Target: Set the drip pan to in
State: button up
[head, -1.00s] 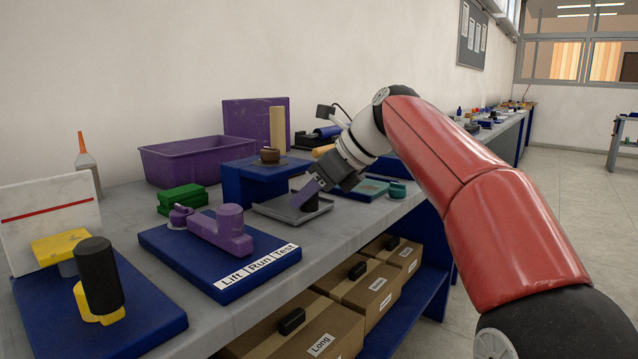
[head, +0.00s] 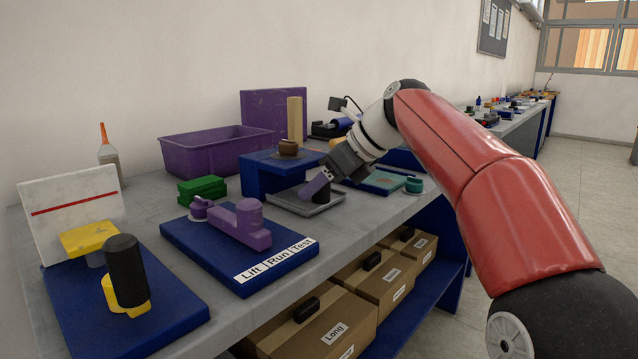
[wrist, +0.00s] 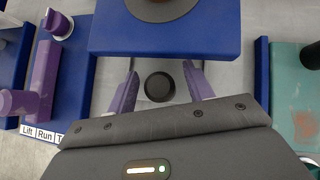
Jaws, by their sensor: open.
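The drip pan (head: 290,203) is a shallow grey tray on the bench, partly in front of and beneath a blue stand (head: 262,178). A round black knob (wrist: 159,87) rises from the pan. My gripper (head: 318,188) reaches down over the pan with purple fingers. In the wrist view the open fingers (wrist: 161,92) stand on either side of the knob, with a gap on both sides. The grey pan floor (wrist: 177,70) shows around the knob. The rear of the pan is hidden by the stand.
Left of the pan is a blue board labelled Lift, Run, Test with a purple lever (head: 243,225). Right is a teal plate (head: 382,180) with a teal knob. A purple tub (head: 210,155) stands behind. Boxes (head: 385,285) fill the shelf below.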

jog(key=p+v, duration=0.1)
jog(key=v, duration=0.6)
jog(key=shift+d+r+p, duration=0.2)
jog(key=shift+p, duration=0.15)
